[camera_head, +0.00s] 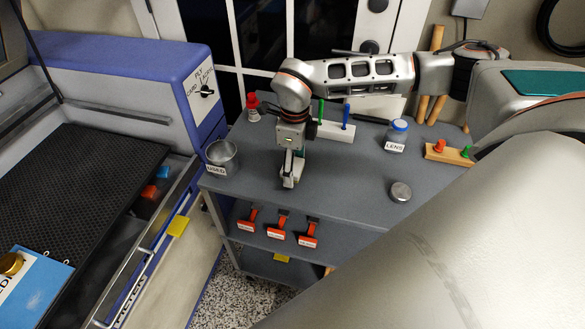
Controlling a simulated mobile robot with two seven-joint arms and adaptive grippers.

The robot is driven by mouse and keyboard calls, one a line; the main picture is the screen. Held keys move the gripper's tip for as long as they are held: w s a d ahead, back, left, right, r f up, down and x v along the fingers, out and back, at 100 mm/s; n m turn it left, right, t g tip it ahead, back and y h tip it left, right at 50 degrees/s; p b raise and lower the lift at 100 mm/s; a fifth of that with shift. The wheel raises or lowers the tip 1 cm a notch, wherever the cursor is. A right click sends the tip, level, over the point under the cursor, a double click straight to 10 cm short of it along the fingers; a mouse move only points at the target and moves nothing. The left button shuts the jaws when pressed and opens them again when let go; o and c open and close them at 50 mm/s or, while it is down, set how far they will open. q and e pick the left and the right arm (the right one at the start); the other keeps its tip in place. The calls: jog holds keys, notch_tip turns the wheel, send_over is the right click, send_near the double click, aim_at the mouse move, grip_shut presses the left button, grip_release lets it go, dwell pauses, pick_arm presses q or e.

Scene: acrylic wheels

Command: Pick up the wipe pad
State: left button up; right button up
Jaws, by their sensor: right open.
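I cannot make out with certainty which thing is the wipe pad. My right gripper (290,180) points down over the grey cart top (345,185), left of its middle. It is open, and I see nothing held in it. The area right under and behind its fingers is hidden. A clear jar with a blue lid marked LENS (396,136) stands to its right. A metal cup marked USED (221,157) stands to its left. My left gripper is not in view.
A red bottle (253,108), a white rack (336,131) with green and blue sticks, a round metal tin (400,191) and a wooden block with pegs (447,153) are on the cart. Red-handled tools (278,226) sit on the shelf below. A blue-grey machine (130,75) stands left.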

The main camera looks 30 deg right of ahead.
jog(key=shift+c, duration=0.4)
jog(key=c, duration=1.2)
jog(key=shift+r, duration=0.1)
notch_tip(320, 180, up, 20)
jog(key=shift+f+p, duration=0.1)
jog(key=shift+p, duration=0.25)
jog(key=o, duration=0.6)
jog(key=c, duration=0.4)
